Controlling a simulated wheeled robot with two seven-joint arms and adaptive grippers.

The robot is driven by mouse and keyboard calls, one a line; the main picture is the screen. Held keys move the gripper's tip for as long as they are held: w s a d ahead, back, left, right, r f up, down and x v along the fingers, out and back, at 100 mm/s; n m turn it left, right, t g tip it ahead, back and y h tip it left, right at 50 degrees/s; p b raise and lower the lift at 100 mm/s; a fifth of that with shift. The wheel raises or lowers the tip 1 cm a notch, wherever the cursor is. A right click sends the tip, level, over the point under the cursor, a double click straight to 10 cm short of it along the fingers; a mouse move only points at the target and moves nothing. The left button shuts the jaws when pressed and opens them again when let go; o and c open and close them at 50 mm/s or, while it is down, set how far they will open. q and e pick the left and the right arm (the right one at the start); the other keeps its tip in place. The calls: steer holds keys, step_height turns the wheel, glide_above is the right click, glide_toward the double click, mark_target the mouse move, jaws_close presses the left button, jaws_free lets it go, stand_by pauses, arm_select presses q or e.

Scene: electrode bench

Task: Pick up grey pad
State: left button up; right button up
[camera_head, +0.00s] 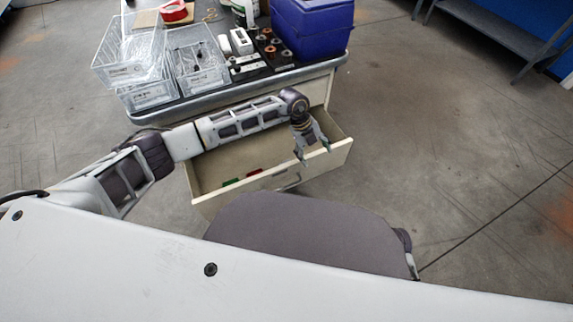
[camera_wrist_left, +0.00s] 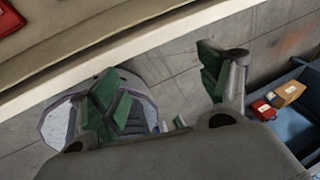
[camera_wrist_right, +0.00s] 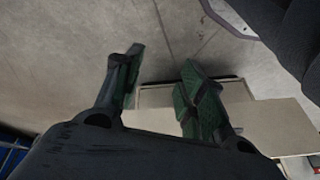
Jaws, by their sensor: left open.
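I cannot make out a grey pad in any view. My left gripper (camera_head: 314,151) is open and empty, at the right part of the open drawer's front wall. In the left wrist view its green-lined fingers (camera_wrist_left: 157,75) stand apart, with the drawer's pale edge (camera_wrist_left: 120,55) beyond them. The drawer (camera_head: 172,178) holds a green item (camera_head: 231,182) and a dark red item (camera_head: 255,171); part of its inside is hidden by its front wall and my arm. My right gripper (camera_wrist_right: 160,75) is open and empty, with floor between its fingers.
The left wrist view shows a blue bin (camera_wrist_left: 292,132) with a red item and a brown box. The floor at right (camera_head: 470,150) is clear.

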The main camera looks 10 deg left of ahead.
arm_select(q)
steer(key=w+a+f+n+y+b, duration=0.1)
steer(key=w+a+f+y+b, duration=0.3)
steer(key=a, duration=0.6)
steer(key=shift+w+f+t+b, duration=0.25)
steer(key=shift+w+t+b, duration=0.05)
steer(key=shift+w, duration=0.1)
arm_select(e)
steer(key=shift+w+a+r+t+y, duration=0.25)
steer(key=shift+w+a+t+y, duration=0.35)
steer(key=shift+w+a, duration=0.35)
arm_select(q)
steer(key=shift+d, duration=0.1)
